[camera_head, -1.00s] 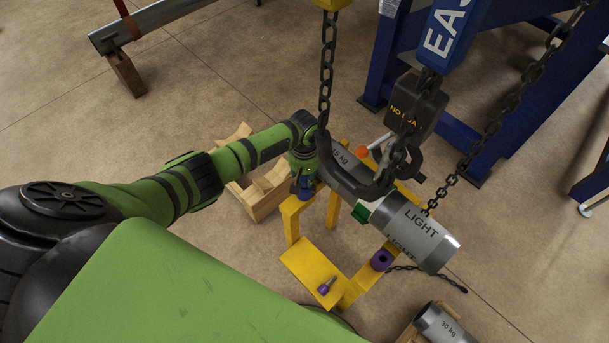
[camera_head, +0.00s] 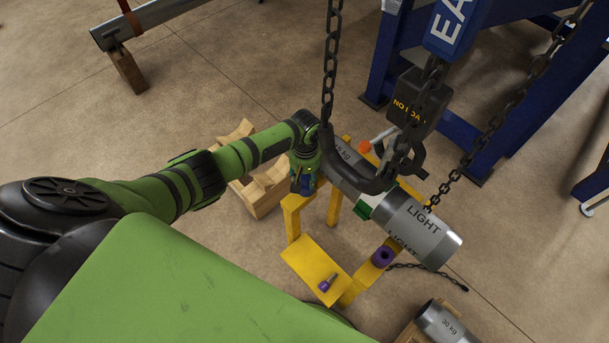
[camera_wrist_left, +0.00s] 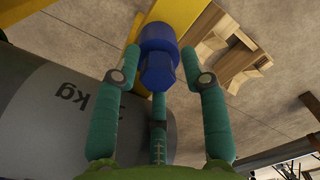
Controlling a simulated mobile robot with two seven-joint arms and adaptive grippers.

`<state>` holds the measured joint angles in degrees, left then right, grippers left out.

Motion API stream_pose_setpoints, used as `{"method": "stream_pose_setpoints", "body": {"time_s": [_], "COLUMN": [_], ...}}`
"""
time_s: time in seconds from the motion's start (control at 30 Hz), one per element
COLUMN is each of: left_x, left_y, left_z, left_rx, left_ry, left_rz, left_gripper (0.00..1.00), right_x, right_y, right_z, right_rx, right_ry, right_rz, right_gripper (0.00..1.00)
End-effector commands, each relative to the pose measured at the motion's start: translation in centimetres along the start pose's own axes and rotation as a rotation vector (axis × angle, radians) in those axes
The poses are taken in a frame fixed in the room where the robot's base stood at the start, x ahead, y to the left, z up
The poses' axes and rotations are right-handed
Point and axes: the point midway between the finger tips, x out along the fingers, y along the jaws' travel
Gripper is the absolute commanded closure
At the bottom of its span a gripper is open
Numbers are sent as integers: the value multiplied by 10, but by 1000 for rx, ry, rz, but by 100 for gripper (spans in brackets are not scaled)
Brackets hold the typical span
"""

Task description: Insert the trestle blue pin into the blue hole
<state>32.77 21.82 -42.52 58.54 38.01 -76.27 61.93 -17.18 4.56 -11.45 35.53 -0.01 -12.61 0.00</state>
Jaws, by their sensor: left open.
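In the left wrist view, a blue pin (camera_wrist_left: 157,72) stands in line with a wider blue collar (camera_wrist_left: 157,37) on the yellow trestle (camera_wrist_left: 174,12). The pin seems to sit at the collar's mouth; how deep, I cannot tell. My left gripper (camera_wrist_left: 161,79) is open, with green fingers on both sides of the pin and gaps between. In the head view, my left gripper (camera_head: 305,180) is at the trestle's (camera_head: 310,262) left end, with a little blue showing below it. The blue hole itself is hidden. My right gripper is not in view.
A grey pipe marked LIGHT (camera_head: 420,228) lies across the trestle, under a dark hook (camera_head: 355,182) and chains. A purple pin (camera_head: 327,284) lies on the lower yellow plate near a purple collar (camera_head: 382,258). A wooden cradle (camera_head: 262,190) stands behind the arm.

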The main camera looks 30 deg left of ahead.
Motion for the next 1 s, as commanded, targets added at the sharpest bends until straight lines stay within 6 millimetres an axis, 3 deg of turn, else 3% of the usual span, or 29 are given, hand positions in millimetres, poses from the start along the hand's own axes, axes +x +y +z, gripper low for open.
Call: {"method": "stream_pose_setpoints", "body": {"time_s": [0.27, 0.7, 1.0], "left_x": [-13, -53, -54], "left_y": [8, 8, 7], "left_z": [-5, -3, -3], "left_rx": [1, 3, 2], "left_ry": [15, 11, 9], "left_rz": [22, 21, 19], "left_gripper": [44, 44, 44], "right_x": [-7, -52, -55], "right_y": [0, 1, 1], "right_z": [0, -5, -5], "right_rx": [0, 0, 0], "right_ry": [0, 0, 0], "right_rz": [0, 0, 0], "right_gripper": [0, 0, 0]}}
